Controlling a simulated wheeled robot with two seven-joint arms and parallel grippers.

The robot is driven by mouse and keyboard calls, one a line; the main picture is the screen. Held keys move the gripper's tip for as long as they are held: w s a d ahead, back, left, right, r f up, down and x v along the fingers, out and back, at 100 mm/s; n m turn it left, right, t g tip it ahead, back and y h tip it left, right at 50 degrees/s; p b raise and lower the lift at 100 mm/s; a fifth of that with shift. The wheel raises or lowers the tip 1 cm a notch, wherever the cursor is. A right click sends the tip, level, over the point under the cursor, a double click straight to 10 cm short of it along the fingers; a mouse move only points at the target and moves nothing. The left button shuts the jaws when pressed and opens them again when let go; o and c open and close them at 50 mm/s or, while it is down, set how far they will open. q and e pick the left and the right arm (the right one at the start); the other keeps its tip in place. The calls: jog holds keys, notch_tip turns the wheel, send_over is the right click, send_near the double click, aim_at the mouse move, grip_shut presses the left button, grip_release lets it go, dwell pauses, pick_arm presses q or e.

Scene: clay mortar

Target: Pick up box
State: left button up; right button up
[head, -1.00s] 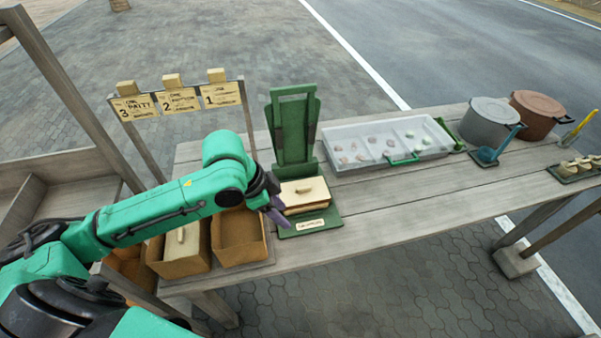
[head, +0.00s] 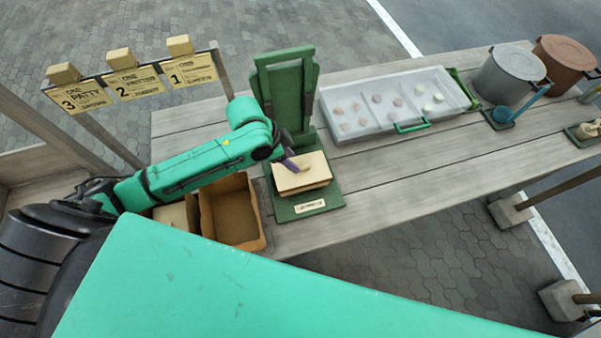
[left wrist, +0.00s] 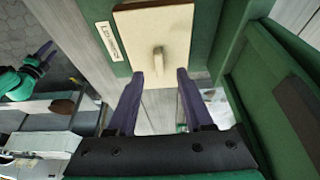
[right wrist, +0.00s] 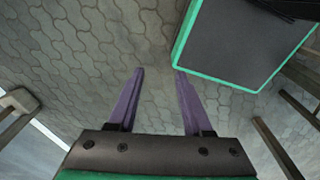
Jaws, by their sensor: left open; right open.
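My right gripper (right wrist: 160,72) is open and empty above the paving.
An open brown box (head: 232,215) stands left of the stand, beside another box partly hidden by my arm. A white tray (head: 390,97) with several small pieces, a grey pot (head: 507,75) and a brown pot (head: 563,65) are to the right. Numbered signs (head: 135,82) stand behind. The table's front middle is clear.

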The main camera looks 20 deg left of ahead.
aim_at(300, 167)
pick_arm(q)
jog(key=x, duration=0.4)
jog(key=shift+d+p, duration=0.15)
jog(key=shift+p, duration=0.25)
grip_shut()
pick_arm(e)
jog(key=shift+w+a+r, duration=0.45)
jog(key=shift+r, duration=0.05)
jog(key=shift+d, duration=0.25)
